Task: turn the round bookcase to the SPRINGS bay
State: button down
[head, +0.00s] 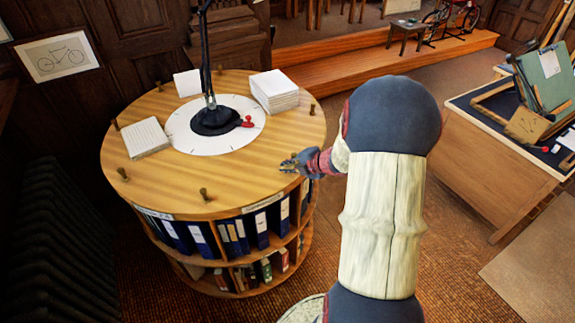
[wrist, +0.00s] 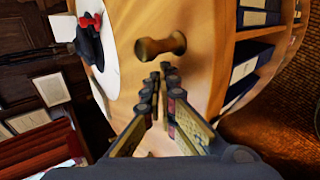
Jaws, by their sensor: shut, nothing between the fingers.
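The round bookcase (head: 240,175) has a light wooden top with several short turned pegs near its rim, such as the front peg (head: 205,194). Binders and books fill the bays below. Small label strips, such as the front label (head: 263,205), sit under the top edge; I cannot read them, so I cannot tell which bay is SPRINGS. My gripper (head: 291,163) is over the right part of the top near the rim, shut and empty. In the wrist view its fingertips (wrist: 160,75) point at a peg (wrist: 160,45). I cannot tell whether they touch it.
A white dial (head: 190,142) with a red pointer (head: 247,121) and a black lamp base (head: 215,120) occupies the centre of the top. Paper stacks (head: 274,90) lie around it. A radiator (head: 50,240) stands left, a drafting desk (head: 500,150) right.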

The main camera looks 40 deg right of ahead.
jog(key=shift+d, duration=0.1)
jog(key=shift+w+d+r+p, duration=0.1)
jog(key=shift+d+r+p, duration=0.1)
jog(key=shift+d+p, duration=0.75)
jog(key=shift+w+d+f+n+y+p, duration=0.1)
jog(key=shift+d+n+p, duration=0.1)
jog(key=shift+d, duration=0.45)
jog(key=shift+w+d+r+n+y+p, duration=0.1)
jog(key=shift+d+p, duration=0.15)
jog(key=shift+d, duration=0.4)
jog(key=shift+w+d+f+n+y+p, duration=0.1)
jog(key=shift+d+p, duration=0.1)
jog(key=shift+d, duration=0.45)
jog(key=shift+n+y, duration=0.4)
jog(key=shift+w+d+f+p, duration=0.1)
jog(key=shift+w+d+p, duration=0.15)
jog(key=shift+d+p, duration=0.5)
jog(key=shift+w+d+r+p, duration=0.1)
jog(key=shift+w+d+p, duration=0.1)
jog(key=shift+d, duration=0.95)
jog(key=shift+w+d+f+p, duration=0.1)
jog(key=shift+w+d+p, duration=0.15)
jog(key=shift+d+p, duration=0.5)
jog(key=shift+d, duration=0.15)
jog(key=shift+b, duration=0.3)
